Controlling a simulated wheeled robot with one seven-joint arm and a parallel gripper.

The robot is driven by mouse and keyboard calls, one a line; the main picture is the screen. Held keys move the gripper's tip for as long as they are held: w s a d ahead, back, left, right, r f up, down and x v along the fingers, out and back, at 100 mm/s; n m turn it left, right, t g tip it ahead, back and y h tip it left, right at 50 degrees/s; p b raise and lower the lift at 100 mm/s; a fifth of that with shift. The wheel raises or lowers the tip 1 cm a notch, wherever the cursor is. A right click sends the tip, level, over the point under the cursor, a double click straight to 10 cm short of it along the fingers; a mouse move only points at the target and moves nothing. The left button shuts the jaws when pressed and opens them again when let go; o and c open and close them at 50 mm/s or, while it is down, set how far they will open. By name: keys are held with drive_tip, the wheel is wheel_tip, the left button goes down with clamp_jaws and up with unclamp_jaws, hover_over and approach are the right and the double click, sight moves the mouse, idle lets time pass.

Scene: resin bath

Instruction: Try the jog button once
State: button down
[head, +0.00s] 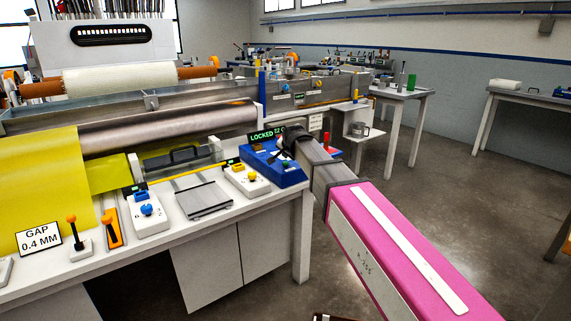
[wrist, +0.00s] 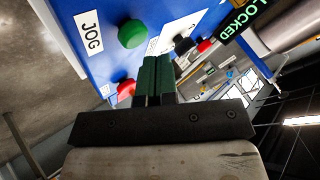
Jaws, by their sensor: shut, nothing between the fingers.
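The jog button is a round green button (wrist: 132,33) beside a JOG label (wrist: 89,31) on a blue control box (wrist: 75,12) in the wrist view. My gripper (wrist: 158,62) is shut and empty, its dark fingertips just below and right of the green button in the picture, with no clear contact. A red button (wrist: 126,89) lies left of the fingers, partly hidden by them. In the head view the blue control box (head: 288,178) stands at the bench's right end. My gripper (head: 283,147) is over it, and my arm hides part of its top.
A lit LOCKED display (head: 267,134) stands behind the box. A steel roller (head: 170,128) runs behind. Open floor lies to the right.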

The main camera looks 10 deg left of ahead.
sight(287, 162)
drive_tip(key=shift+r, duration=0.15)
drive_tip(key=shift+r, duration=2.4)
drive_tip(key=s+d+f+n+g+h, duration=0.1)
drive_tip(key=s+d+f+g, duration=0.15)
drive_tip(key=d+f, duration=0.85)
drive_tip(key=s+d+f+n+g+h, duration=0.15)
drive_tip(key=s+d+f, duration=0.25)
drive_tip(key=d+f, duration=0.7)
drive_tip(key=s+d+f+g, duration=0.1)
drive_tip(key=s+d+f, duration=0.2)
drive_tip(key=s+d, duration=0.3)
drive_tip(key=s+d+f+n+g+h, duration=0.1)
drive_tip(key=s+d+f+g, duration=0.1)
drive_tip(key=s+d+f, duration=0.2)
drive_tip(key=s+d+f+g, duration=0.1)
drive_tip(key=s+d+f, duration=0.3)
drive_tip(key=s+d, duration=0.4)
drive_tip(key=d, duration=0.4)
drive_tip(key=shift+s, duration=0.15)
